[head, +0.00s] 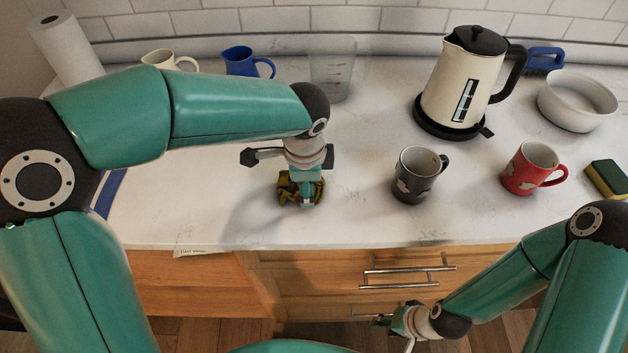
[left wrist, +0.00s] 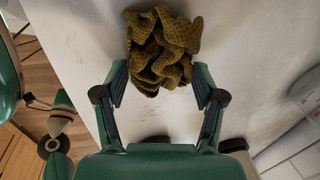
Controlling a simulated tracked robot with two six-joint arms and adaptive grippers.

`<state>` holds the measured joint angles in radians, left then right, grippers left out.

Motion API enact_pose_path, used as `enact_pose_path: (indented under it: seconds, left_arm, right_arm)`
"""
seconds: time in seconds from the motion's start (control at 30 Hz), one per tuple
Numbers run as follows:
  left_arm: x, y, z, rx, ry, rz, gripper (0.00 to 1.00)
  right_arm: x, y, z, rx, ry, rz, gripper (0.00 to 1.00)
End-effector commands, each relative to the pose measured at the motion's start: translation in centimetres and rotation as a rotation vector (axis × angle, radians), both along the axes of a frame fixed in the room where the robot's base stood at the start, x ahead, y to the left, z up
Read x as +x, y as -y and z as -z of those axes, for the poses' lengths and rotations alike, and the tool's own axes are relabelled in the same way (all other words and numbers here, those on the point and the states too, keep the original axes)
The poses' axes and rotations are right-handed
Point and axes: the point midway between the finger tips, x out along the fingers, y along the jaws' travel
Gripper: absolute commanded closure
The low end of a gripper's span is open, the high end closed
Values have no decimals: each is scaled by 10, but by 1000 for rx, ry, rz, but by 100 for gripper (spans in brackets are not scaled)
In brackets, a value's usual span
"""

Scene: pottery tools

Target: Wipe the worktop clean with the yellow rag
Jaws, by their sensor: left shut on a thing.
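The crumpled, dark yellow rag (head: 287,188) is bunched on the white worktop (head: 225,225) near its front edge. My left gripper (head: 307,196) points down at the rag and is shut on it; in the left wrist view the rag (left wrist: 160,50) sits between the two fingers. Whether the rag presses on the worktop under the gripper is hidden. Faint grey marks show on the worktop, some near the front edge right of the rag. My right gripper (head: 393,331) is empty, in front of the drawers below the worktop, with its fingers apart.
A dark mug (head: 413,182) and a red mug (head: 530,170) stand right of the rag. A kettle (head: 462,85), white bowl (head: 577,105), blue brush (head: 545,60), measuring jug (head: 333,75), blue pitcher (head: 240,62) and cream mug (head: 160,58) stand behind. A sponge (head: 607,178) lies far right.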

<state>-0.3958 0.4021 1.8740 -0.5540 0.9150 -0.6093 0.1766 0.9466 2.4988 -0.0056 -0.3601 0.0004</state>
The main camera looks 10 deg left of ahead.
Motion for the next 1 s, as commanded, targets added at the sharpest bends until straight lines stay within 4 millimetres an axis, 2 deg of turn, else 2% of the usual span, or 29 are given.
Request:
enact_pose_path:
  seconds: [0.13,0.5,1.0]
  left_arm:
    - [-3,-8,1,3,-4,-1,46]
    - [-2,-6,1,2,-4,0,46]
    - [8,36,0,1,-3,2,46]
  right_arm:
    - [0,0,1,0,0,0,60]
    - [0,0,0,0,0,0,60]
    - [0,0,-7,0,0,0,60]
